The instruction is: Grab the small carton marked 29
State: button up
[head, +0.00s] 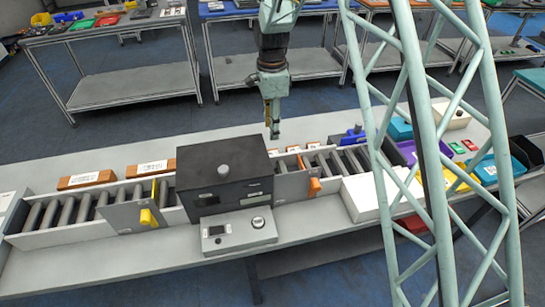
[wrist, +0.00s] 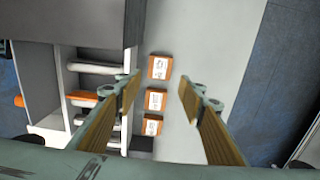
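Three small orange-brown cartons with white labels lie in a row on the bench strip beside the conveyor, at wrist-view points: the top carton (wrist: 159,67), the middle carton (wrist: 156,99) and the bottom carton (wrist: 153,125). Their marks are too small to read surely, so I cannot tell which is 29. In the head view, part of this row (head: 292,149) shows behind the conveyor, right of the black box. My gripper (wrist: 158,86) is open and empty above the row, its wooden-looking fingers on either side of it. It also hangs over the bench in the head view (head: 272,128).
The black scanner-like box (head: 225,172) spans the roller conveyor (head: 80,207). Longer labelled cartons (head: 86,180) lie behind the conveyor's left part. A blue object (head: 353,135) stands right of the small cartons. The bench strip right of the row is clear in the wrist view.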

jog(key=shift+f, duration=0.1)
send_over(273, 153)
jog(key=shift+s+a+f+b, duration=0.1)
jog(key=shift+f+b, duration=0.1)
jog(key=shift+f, duration=1.95)
jog(key=shift+s+a+f+b, duration=0.1)
jog(key=shift+f+b, duration=0.1)
jog(key=shift+f, duration=1.9)
jog(key=shift+d+f+b, duration=0.1)
jog(key=shift+f+b, duration=0.3)
jog(key=shift+f, duration=2.15)
jog(key=shift+c, duration=0.5)
jog(key=c, duration=0.5)
jog(key=shift+o, duration=0.2)
jog(key=shift+w+r, duration=0.1)
jog(key=shift+r, duration=0.05)
notch_tip(273, 153, up, 10)
jog(key=p, duration=0.1)
